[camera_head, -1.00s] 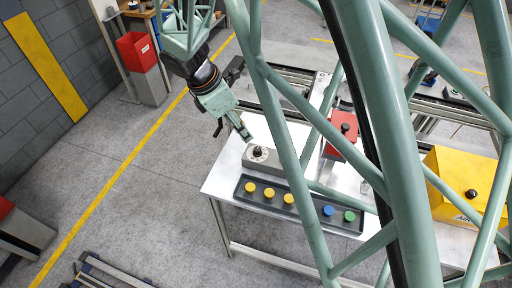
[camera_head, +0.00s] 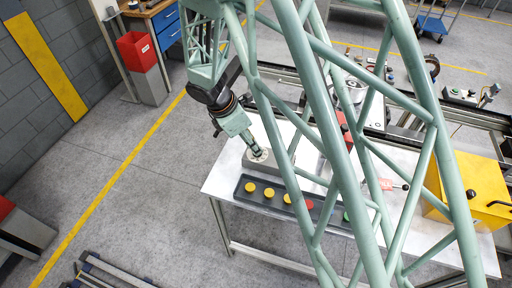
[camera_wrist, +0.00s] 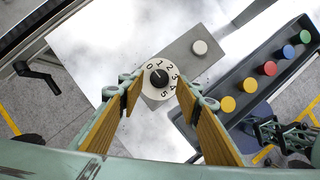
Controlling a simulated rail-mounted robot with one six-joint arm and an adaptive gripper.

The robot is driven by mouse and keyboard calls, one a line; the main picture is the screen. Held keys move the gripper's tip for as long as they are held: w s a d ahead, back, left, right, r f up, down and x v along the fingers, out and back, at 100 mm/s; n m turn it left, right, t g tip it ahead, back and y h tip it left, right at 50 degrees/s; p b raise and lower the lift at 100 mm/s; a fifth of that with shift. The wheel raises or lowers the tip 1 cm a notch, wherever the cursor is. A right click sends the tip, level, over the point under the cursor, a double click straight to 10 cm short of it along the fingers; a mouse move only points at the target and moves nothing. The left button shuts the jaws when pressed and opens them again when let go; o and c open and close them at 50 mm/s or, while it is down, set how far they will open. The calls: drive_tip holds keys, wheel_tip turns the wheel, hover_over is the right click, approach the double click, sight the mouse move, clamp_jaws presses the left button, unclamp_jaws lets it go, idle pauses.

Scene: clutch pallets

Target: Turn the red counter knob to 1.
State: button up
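A grey counter box (camera_wrist: 182,55) lies below my gripper in the wrist view. It has a white dial (camera_wrist: 167,94) numbered 0 to 5, with a black knob (camera_wrist: 159,77) in its middle, and a pale round button (camera_wrist: 200,47). My gripper (camera_wrist: 160,84) is open, its two brown-padded fingers apart on either side of the knob; I cannot tell whether they touch it. In the head view my gripper (camera_head: 257,152) covers the knob. The knob's pointer setting is too small to read surely. A red box (camera_head: 343,122) on the table is mostly hidden behind my lattice structure.
A dark tray (camera_wrist: 210,138) of coloured buttons lies beside the grey box. A yellow box (camera_head: 460,175) with a black knob stands at the table's right. Bare white table lies left of the grey box.

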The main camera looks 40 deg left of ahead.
drive_tip(key=shift+x, duration=1.85)
drive_tip(key=c, duration=0.8)
